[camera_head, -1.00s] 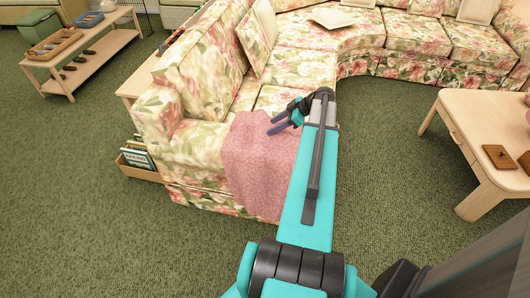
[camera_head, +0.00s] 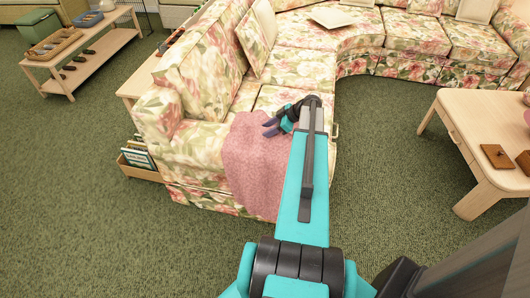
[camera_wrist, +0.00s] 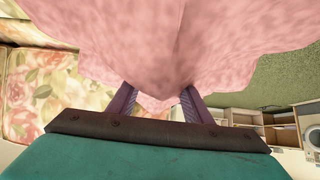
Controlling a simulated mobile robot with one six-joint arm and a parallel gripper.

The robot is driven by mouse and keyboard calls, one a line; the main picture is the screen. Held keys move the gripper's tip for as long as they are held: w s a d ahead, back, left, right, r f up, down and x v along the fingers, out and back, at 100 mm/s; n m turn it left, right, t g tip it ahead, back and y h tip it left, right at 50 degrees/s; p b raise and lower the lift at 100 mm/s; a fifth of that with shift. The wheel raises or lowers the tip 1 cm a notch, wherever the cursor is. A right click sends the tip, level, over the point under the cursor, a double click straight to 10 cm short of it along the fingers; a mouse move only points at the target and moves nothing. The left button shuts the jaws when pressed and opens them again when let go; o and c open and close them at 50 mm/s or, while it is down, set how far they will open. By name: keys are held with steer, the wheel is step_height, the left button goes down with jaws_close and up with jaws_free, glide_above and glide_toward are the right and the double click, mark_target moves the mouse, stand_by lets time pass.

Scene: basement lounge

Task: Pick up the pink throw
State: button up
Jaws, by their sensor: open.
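The pink throw (camera_head: 252,165) is draped over the near end seat of the floral sofa and hangs down its front. My gripper (camera_head: 268,128) is over the throw's upper part, with its fingers pointing left. In the wrist view the throw (camera_wrist: 170,45) fills the upper part of the picture, close to the fingers. My gripper (camera_wrist: 160,105) is open there, its two purple fingers apart, with the throw's edge showing near and between the tips. I cannot tell whether the fingers touch the cloth.
The floral sofa (camera_head: 190,140) curves to the back right, with cushions on it. A wooden coffee table (camera_head: 482,130) stands at the right. A book box (camera_head: 140,168) stands by the sofa's left end. A low shelf (camera_head: 85,50) is at the far left. Green carpet is free in front.

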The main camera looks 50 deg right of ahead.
stand_by(0.4)
jaws_close()
steer(key=shift+r, duration=0.15)
step_height(320, 180, up, 18)
steer(key=b, duration=0.2)
steer(key=shift+b, duration=0.3)
stand_by(0.6)
stand_by(0.5)
